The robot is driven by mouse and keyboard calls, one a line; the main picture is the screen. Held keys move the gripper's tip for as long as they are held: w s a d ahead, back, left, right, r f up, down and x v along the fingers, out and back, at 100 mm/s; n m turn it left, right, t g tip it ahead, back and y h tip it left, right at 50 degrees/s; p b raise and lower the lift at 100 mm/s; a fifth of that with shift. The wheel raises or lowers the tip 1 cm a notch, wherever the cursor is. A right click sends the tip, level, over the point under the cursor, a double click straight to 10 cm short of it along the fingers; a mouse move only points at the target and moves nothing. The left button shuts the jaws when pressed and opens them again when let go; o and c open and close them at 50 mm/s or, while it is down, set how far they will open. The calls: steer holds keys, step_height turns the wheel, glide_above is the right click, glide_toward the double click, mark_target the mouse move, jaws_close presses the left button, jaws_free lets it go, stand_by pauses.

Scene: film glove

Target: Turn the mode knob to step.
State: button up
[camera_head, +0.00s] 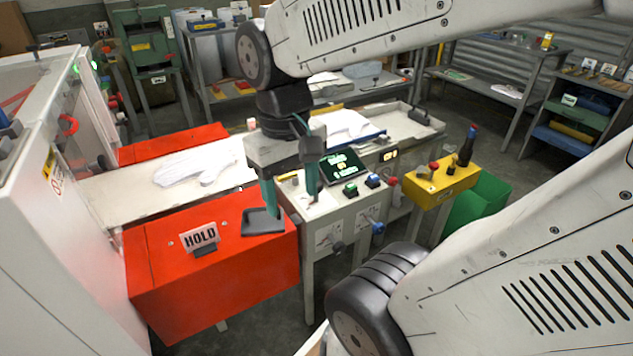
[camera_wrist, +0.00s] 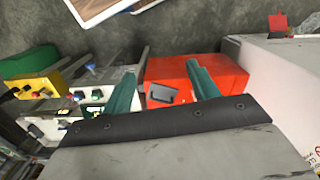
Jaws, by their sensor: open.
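The control cabinet (camera_head: 345,215) stands near the middle of the head view. My gripper (camera_head: 291,206) is open and empty, pointing down above the cabinet's left edge, apart from both front knobs. Its two green fingers also show in the wrist view (camera_wrist: 160,68).
A yellow box (camera_head: 443,186) with a dark bottle (camera_head: 467,146) and a green bin (camera_head: 480,208) stand right. White gloves (camera_head: 195,167) lie on the conveyor behind.

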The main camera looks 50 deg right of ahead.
steer(key=w+d+f+n, duration=0.1)
steer(key=w+d+f, duration=0.4)
steer(key=d, duration=0.3)
steer(key=w+d+f+n, duration=0.1)
steer(key=w+d+f, duration=0.4)
steer(key=d, duration=0.4)
steer(key=w+d+f+n, duration=0.1)
steer(key=w+d+f, duration=0.4)
steer(key=w+d, duration=0.2)
steer(key=shift+w+d, duration=0.2)
steer(key=shift+d, duration=0.45)
steer(key=shift+w+d, duration=0.15)
steer(key=shift+d, duration=0.45)
steer(key=shift+f+n+t, duration=0.15)
steer(key=shift+n+t, duration=0.15)
steer(key=shift+f, duration=0.3)
step_height(320, 180, down, 7)
steer(key=shift+f, duration=0.1)
steer(key=c, duration=1)
